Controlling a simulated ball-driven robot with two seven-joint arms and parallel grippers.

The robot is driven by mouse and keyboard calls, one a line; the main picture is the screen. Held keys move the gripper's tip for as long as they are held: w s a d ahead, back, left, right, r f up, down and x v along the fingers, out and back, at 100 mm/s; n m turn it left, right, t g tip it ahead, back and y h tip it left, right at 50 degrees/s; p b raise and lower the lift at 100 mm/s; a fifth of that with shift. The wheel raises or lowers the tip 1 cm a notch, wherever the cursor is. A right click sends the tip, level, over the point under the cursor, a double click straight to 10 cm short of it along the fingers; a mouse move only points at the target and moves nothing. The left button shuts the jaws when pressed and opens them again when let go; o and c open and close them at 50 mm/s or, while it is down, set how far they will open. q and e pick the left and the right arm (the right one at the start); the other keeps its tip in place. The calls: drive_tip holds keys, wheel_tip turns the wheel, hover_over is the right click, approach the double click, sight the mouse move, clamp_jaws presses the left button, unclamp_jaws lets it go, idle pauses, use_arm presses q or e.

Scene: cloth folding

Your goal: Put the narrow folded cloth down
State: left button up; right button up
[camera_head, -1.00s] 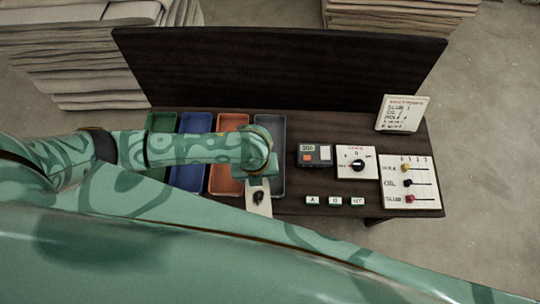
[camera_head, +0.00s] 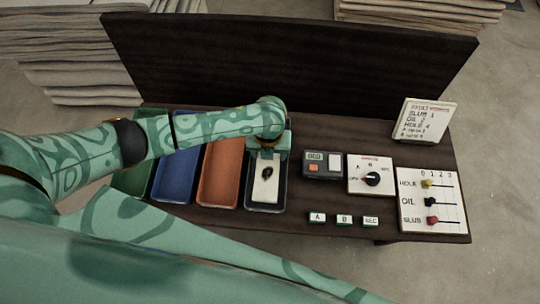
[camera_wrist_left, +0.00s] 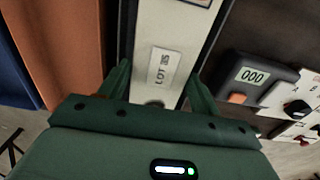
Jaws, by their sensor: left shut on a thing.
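The narrow folded cloth (camera_head: 264,187) is a pale cream strip with a dark spot near its middle. My left gripper (camera_head: 268,152) is shut on its far end. In the head view the cloth lies within the outline of the dark grey tray (camera_head: 282,190), the rightmost of the trays; I cannot tell whether it touches the tray floor. In the left wrist view the cloth (camera_wrist_left: 178,38) runs between the green fingers of the gripper (camera_wrist_left: 161,88) and carries a printed lot label (camera_wrist_left: 164,67). My right gripper is not in view.
Orange (camera_head: 220,175), blue (camera_head: 172,178) and green (camera_head: 133,180) trays stand to the left. To the right are a small counter box (camera_head: 322,165), a dial panel (camera_head: 370,175), three labelled buttons (camera_head: 344,219), a slider board (camera_head: 432,201) and a note card (camera_head: 424,121). A dark back panel (camera_head: 290,65) rises behind.

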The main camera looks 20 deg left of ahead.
use_arm(q)
wheel_tip(320, 180, down, 4)
drive_tip(key=shift+r+b, duration=0.15)
drive_tip(key=shift+b, duration=0.6)
drive_tip(key=shift+r, duration=0.2)
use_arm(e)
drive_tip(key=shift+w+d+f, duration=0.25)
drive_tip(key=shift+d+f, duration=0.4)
use_arm(q)
drive_tip(key=shift+f, duration=0.15)
drive_tip(key=o, duration=0.9)
drive_tip(key=shift+c, duration=0.2)
